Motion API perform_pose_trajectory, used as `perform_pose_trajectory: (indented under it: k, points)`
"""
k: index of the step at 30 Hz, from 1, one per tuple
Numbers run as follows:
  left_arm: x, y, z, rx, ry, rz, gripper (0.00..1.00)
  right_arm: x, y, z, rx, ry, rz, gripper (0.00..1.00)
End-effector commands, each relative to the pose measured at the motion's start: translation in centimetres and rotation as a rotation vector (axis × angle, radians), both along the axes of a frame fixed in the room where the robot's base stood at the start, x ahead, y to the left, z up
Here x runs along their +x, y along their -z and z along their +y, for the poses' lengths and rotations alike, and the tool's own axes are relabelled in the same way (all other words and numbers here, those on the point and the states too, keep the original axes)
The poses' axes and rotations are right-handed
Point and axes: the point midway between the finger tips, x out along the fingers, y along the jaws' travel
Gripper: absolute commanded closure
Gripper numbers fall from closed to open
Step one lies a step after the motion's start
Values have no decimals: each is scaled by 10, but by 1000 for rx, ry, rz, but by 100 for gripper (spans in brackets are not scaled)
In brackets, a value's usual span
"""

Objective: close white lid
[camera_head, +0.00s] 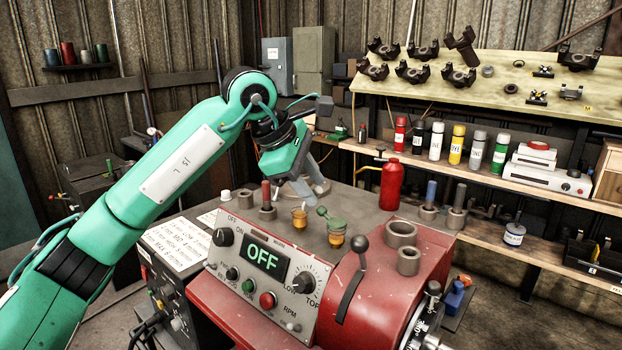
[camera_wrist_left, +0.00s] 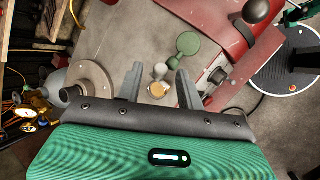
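A small jar with amber contents (camera_head: 299,217) stands on the grey bench top behind the control panel. It also shows in the left wrist view (camera_wrist_left: 157,90), between my fingers. The white lid (camera_wrist_left: 160,70) shows there beside the jar's mouth, standing open; in the head view I cannot make it out clearly. My left gripper (camera_head: 304,192) points down above and just behind this jar. Its two fingers (camera_wrist_left: 158,76) are apart, with nothing held between them. I cannot tell whether a finger touches the lid. My right gripper is in neither view.
A second amber jar (camera_head: 336,239) with a raised green lid (camera_head: 329,216) stands close to the right. A red bottle (camera_head: 391,186), grey rings (camera_head: 401,233) and a black lever (camera_head: 353,280) are further right. A round flange (camera_wrist_left: 92,82) lies beside my left gripper.

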Motion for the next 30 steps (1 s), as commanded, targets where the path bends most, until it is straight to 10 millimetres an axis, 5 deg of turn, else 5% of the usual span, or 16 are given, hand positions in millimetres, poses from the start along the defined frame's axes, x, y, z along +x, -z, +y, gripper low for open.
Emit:
perform_pose_trajectory:
  k: [9,15,30]
  points:
    - [1,3,-2,0,1,0,62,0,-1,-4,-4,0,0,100]
    - [1,3,-2,0,1,0,100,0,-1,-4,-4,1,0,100]
    - [6,2,5,-94,-2,66,100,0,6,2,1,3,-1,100]
